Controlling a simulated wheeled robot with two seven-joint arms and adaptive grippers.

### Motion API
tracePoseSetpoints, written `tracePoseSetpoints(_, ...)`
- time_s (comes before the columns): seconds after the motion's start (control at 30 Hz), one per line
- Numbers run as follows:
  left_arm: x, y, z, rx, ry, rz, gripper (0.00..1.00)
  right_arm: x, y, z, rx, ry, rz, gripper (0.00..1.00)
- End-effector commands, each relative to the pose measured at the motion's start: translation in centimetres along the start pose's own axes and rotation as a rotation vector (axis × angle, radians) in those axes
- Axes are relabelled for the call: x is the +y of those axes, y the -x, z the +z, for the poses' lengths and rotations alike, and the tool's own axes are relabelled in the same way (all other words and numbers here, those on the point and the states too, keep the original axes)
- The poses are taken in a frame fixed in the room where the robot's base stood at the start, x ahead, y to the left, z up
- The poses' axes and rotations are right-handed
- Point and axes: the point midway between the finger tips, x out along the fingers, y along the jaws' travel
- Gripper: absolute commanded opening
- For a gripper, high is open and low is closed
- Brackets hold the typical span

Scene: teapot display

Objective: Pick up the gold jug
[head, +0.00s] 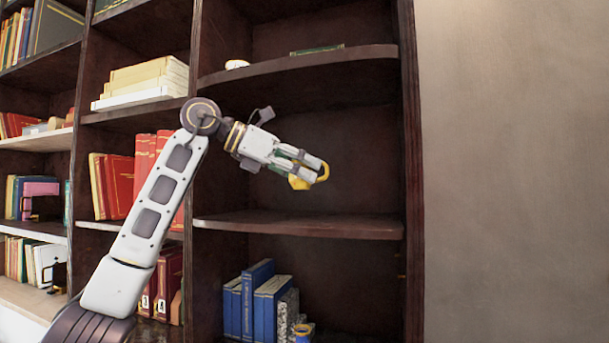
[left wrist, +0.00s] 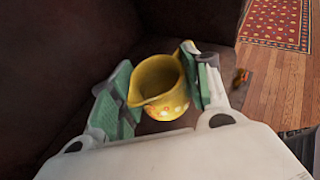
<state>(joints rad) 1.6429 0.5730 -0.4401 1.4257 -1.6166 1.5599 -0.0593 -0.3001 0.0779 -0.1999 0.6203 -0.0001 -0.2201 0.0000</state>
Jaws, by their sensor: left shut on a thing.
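The gold jug (head: 303,183) is held at the tip of my left gripper (head: 300,163), in front of the shelf opening in the head view. In the left wrist view the jug (left wrist: 159,85) sits between the two green-padded fingers of my left gripper (left wrist: 162,88). Its round mouth faces the camera, and a pale floral pattern shows on its side. The left gripper is shut on the jug and holds it above the shelf board. The fingers hide part of the jug in the head view. My right gripper is not in view.
A bare shelf board (head: 300,226) lies below the jug, and another board (head: 300,66) is above. The bookcase's right upright (head: 410,170) stands to the right. Blue books (head: 262,300) stand on the lower shelf, beside a blue and yellow pot (head: 302,333). A patterned rug (left wrist: 278,22) shows on the floor.

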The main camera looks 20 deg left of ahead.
Motion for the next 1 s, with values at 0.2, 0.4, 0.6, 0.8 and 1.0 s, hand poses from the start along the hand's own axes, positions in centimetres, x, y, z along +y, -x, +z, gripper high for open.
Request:
tracePoseSetpoints(0.2,-2.2,1.6,-0.9,-0.002,-0.003,0.002,0.22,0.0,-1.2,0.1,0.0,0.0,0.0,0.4)
tracePoseSetpoints(0.4,-5.2,3.9,-1.9,-0.002,-0.004,0.003,0.22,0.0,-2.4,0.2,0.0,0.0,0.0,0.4)
tracePoseSetpoints(0.6,-8.5,6.3,-2.9,-0.001,-0.004,0.002,0.22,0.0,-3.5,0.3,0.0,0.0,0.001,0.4)
tracePoseSetpoints(0.8,-11.2,8.3,-3.7,-0.001,-0.003,0.002,0.22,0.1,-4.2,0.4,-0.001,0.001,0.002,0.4)
tracePoseSetpoints(1.0,-12.7,9.6,-4.0,-0.001,-0.002,0.001,0.22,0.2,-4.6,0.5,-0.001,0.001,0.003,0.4)
